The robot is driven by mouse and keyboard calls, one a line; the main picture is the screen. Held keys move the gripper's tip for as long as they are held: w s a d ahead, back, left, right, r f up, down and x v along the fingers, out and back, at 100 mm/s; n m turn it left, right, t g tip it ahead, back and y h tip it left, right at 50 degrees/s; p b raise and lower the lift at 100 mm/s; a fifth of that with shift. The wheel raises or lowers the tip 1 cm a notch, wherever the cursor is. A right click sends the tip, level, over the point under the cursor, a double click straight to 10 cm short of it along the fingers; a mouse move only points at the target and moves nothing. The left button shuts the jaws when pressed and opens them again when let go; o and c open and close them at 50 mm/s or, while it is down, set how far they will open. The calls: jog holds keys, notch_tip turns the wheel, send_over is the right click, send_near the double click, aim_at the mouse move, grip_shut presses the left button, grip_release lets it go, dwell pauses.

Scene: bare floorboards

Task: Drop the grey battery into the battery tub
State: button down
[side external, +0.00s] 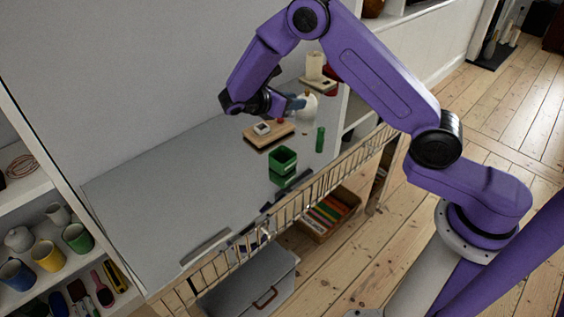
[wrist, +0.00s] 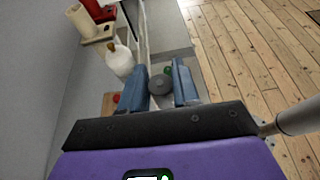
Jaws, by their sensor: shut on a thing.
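My gripper (wrist: 161,88) is shut on the grey battery (wrist: 161,85), whose round end shows between the two blue fingers in the wrist view. In the side external view my gripper (side external: 296,103) is above the far part of the grey counter, beside the white jug; the battery cannot be made out there. The green open-topped battery tub (side external: 283,159) stands on the counter, lower in the picture than my gripper and apart from it. I cannot make out the tub in the wrist view.
A green cylinder (side external: 320,139) stands right of the tub. A wooden board (side external: 258,136) with a small white item lies behind the tub. A white jug (side external: 308,106) and a paper roll (side external: 314,66) stand further back. A wire rail (side external: 310,197) runs along the counter's front; the counter's left is mostly clear.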

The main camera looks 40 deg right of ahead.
jog(key=m+g, duration=0.1)
jog(key=a+m+g, duration=0.1)
jog(key=shift+s+a+f+g, duration=0.1)
jog(key=shift+s+f+g, duration=0.1)
jog(key=shift+f+g, duration=0.15)
notch_tip(320, 180, down, 6)
jog(key=a+m+g+y, duration=0.1)
jog(key=m+g, duration=0.1)
jog(key=shift+s+a+f, duration=0.15)
jog(key=shift+s+a, duration=0.15)
jog(key=shift+s, duration=0.05)
jog(key=c, duration=0.8)
grip_release()
jog(key=shift+o, duration=0.2)
jog(key=v, duration=0.7)
jog(key=shift+a, duration=0.15)
